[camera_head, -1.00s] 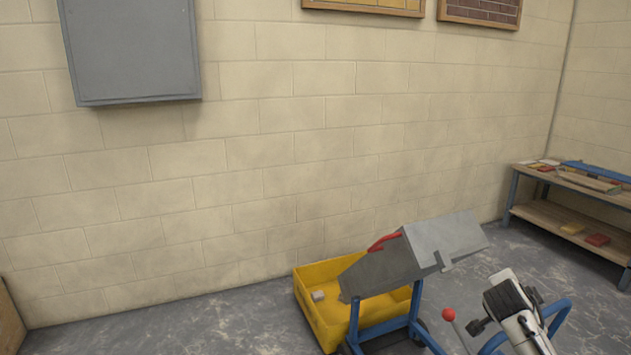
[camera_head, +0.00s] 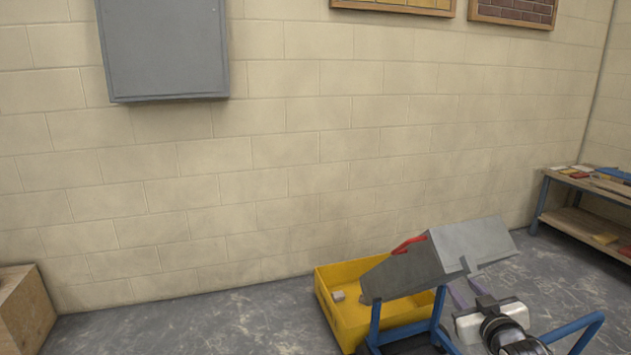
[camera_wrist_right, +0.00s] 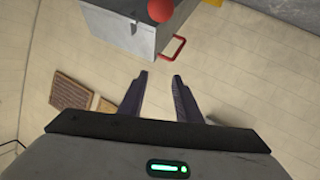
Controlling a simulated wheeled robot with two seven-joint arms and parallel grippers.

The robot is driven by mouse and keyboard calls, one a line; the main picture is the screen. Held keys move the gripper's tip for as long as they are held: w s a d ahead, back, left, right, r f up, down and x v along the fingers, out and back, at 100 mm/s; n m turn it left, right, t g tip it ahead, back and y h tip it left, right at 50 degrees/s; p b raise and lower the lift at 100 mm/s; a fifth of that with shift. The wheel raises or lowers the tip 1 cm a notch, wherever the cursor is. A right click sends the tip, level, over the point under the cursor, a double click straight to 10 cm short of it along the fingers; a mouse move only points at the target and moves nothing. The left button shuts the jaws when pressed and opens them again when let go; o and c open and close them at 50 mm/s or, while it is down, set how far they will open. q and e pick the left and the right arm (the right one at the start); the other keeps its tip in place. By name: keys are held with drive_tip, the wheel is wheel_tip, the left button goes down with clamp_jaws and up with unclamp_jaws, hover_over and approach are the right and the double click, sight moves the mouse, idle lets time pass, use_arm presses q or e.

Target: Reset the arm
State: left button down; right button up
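My right gripper (camera_head: 468,292) is at the lower right of the head view, in front of the blue frame that carries a tilted grey metal hopper (camera_head: 440,258). In the right wrist view its two dark fingers (camera_wrist_right: 160,82) stand apart with nothing between them, so it is open and empty. The hopper with its red handle (camera_wrist_right: 175,50) and a red ball knob (camera_wrist_right: 160,10) show beyond the fingertips there. My left gripper is not in view.
A wooden box (camera_head: 24,305) is at the far left. A workbench (camera_head: 580,225) stands at the right wall. The floor at left centre is clear.

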drive_tip(key=s+a+f+g+y, duration=0.15)
drive_tip(key=s+a+f, duration=0.25)
drive_tip(key=s+f, duration=0.45)
drive_tip(key=s+a+f+g, duration=0.2)
drive_tip(key=s+a+f, duration=0.2)
drive_tip(key=s+f, duration=0.4)
drive_tip(key=s+a+f+g+y, duration=0.1)
drive_tip(key=s+a+f, duration=0.45)
drive_tip(key=s, duration=0.45)
drive_tip(key=s+a+f+g, duration=0.1)
drive_tip(key=s+f, duration=0.1)
drive_tip(key=s, duration=0.5)
drive_tip(key=s+a+f+g, duration=0.1)
drive_tip(key=s+a+f, duration=0.1)
drive_tip(key=s, duration=0.5)
drive_tip(key=shift+a+m+y, duration=0.2)
drive_tip(key=shift+m+y, duration=0.1)
drive_tip(key=shift+y, duration=0.05)
